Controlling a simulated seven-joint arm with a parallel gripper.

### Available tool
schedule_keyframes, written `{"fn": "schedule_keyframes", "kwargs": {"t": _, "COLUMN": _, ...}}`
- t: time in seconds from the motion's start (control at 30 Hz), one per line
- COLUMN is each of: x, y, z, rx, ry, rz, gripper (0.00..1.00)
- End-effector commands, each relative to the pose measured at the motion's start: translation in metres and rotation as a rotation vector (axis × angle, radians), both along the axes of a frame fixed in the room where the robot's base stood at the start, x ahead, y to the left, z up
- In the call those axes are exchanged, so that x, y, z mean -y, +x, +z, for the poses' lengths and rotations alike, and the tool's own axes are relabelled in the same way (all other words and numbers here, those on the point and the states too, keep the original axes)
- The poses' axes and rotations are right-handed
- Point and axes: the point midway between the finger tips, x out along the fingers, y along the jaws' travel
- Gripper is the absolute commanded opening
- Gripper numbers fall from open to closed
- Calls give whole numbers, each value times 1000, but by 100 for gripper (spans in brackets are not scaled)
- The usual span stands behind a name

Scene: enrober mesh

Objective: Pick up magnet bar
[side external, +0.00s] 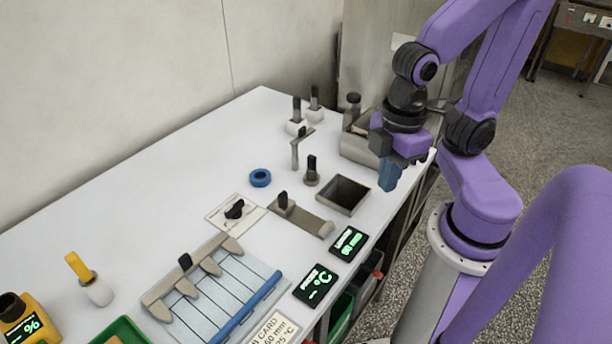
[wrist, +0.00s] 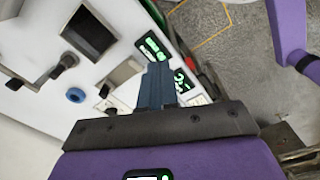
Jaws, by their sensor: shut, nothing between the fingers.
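No part is labelled as the magnet bar, and I cannot tell for sure which it is. A flat grey bar (side external: 308,219) with an upright black knob lies on the white table, in front of the square open bin; it also seems to show in the wrist view (wrist: 122,72). A thin grey T-shaped piece (side external: 296,152) stands farther back. My gripper (side external: 389,178) has blue fingers pointing down, above the table's right edge, right of the bin and apart from both pieces. In the wrist view its fingers (wrist: 155,85) are together and empty.
The square bin (side external: 325,193) stands between my gripper and the grey bar. A blue ring (side external: 260,177), two black displays (side external: 348,243) and a blue-edged mesh panel (side external: 218,290) lie on the table. A steel box (side external: 358,150) stands behind my gripper. The table's back left is clear.

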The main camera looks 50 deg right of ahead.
Motion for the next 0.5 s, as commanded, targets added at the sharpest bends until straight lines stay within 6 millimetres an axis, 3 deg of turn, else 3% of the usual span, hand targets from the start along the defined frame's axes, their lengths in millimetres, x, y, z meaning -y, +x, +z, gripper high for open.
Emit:
{"fn": "schedule_keyframes", "kwargs": {"t": 0.47, "x": 0, "y": 0, "z": 0, "rx": 0, "ry": 0, "rz": 0, "gripper": 0}}
{"fn": "schedule_keyframes", "kwargs": {"t": 0.5, "x": 0, "y": 0, "z": 0, "rx": 0, "ry": 0, "rz": 0, "gripper": 3}}
